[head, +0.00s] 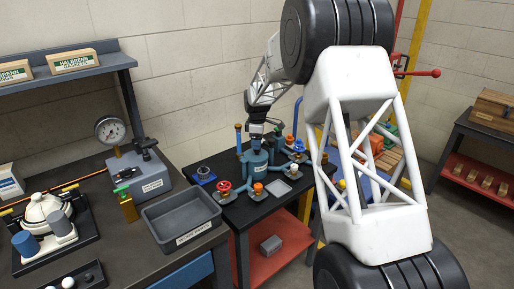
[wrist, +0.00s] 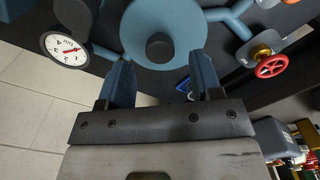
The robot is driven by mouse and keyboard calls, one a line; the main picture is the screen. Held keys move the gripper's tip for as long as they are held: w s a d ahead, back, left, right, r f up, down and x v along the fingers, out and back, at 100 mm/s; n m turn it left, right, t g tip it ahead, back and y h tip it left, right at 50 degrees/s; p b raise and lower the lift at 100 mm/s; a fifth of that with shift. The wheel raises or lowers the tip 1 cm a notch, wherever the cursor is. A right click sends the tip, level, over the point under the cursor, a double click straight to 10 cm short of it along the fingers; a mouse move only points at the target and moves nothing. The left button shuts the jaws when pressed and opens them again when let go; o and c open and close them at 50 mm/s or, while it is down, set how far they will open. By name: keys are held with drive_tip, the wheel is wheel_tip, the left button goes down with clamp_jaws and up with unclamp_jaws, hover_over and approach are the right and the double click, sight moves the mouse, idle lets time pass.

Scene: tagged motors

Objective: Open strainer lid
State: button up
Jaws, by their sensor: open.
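The strainer looks like the blue upright vessel (head: 256,168) on the black table, with pipes and valves around it. Its round blue lid (wrist: 150,17) fills the top middle of the wrist view, with a dark round knob (wrist: 160,47) on it. My gripper (wrist: 162,72) is open, with its two blue fingers apart, one on either side below the knob in the picture. Nothing shows between the fingers. In the head view my gripper (head: 256,140) is just above the vessel, and it hides much of the lid. I cannot tell whether the fingers touch the lid.
A red handwheel (wrist: 271,66) and a white gauge (wrist: 65,49) flank the lid. An orange-topped valve (head: 258,188) and a red one (head: 224,187) stand in front of the vessel. A grey tray (head: 180,216) sits on the left bench. An upright blue post (head: 238,139) stands close by.

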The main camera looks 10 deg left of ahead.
sight(254, 153)
drive_tip(key=shift+f, duration=1.45)
clamp_jaws()
